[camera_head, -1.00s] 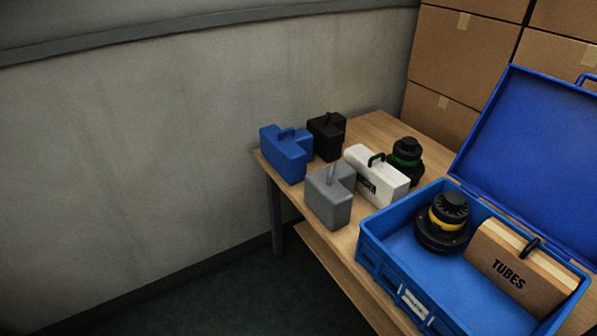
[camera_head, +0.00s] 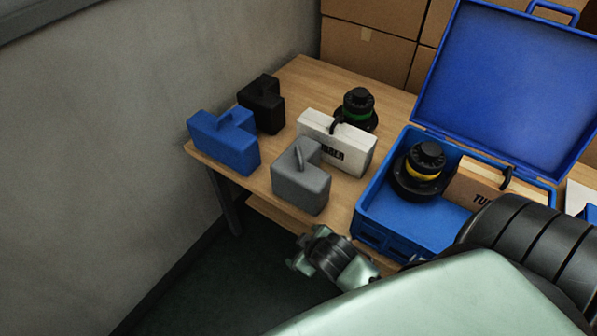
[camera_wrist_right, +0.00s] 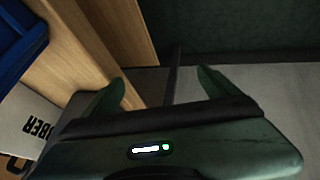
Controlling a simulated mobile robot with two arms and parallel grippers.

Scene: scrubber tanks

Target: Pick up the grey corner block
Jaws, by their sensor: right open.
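The grey corner block (camera_head: 301,184) stands on the wooden table near its front edge, with a handle on top, in the head view. My right gripper (camera_head: 303,251) is below and in front of it, beyond the table's edge, apart from the block. In the right wrist view its two green fingers (camera_wrist_right: 160,88) are spread with nothing between them. I cannot make out the grey block in that view. My left gripper is not in view.
A blue block (camera_head: 224,143), a black block (camera_head: 262,105), a white lettered block (camera_head: 348,145) and a green-banded black canister (camera_head: 357,106) stand around it. The open blue case (camera_head: 385,237) is at right, holding a yellow-banded canister (camera_head: 421,172) and a tubes box (camera_head: 478,184).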

